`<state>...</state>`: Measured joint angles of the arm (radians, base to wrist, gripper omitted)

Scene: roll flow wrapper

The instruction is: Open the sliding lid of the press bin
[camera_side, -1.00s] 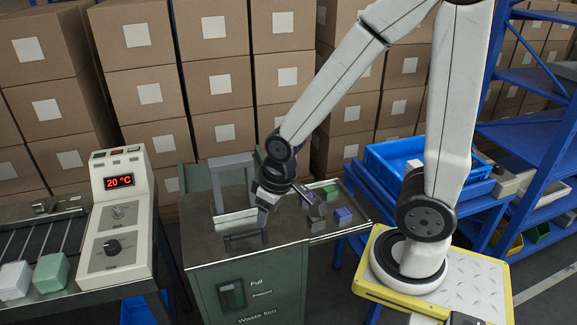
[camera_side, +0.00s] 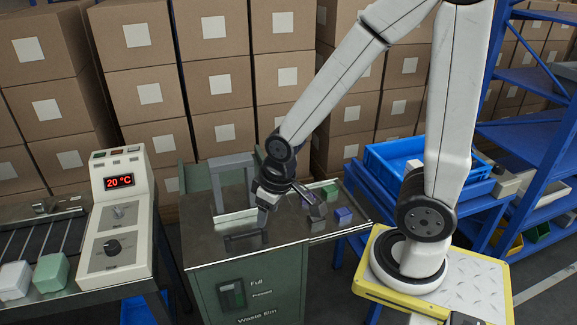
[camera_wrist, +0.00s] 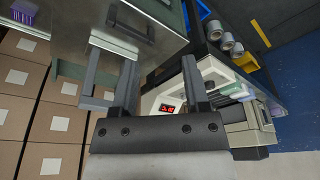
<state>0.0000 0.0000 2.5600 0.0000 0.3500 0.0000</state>
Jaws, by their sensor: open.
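The press bin (camera_side: 250,285) is a green cabinet with a grey metal top, standing in the middle of the side view. Its lid (camera_side: 212,247) is a flat metal plate on top with a dark bar handle (camera_side: 241,238). My gripper (camera_side: 265,222) is over the bin top, close to the right end of the handle. In the wrist view my gripper (camera_wrist: 160,65) shows two spread fingers with nothing clearly between them. I cannot tell whether finger and handle touch.
A grey upright frame (camera_side: 232,165) stands at the bin's back. The control box (camera_side: 115,225) reading 20 °C stands left. Stacked cartons (camera_side: 215,85) fill the back.

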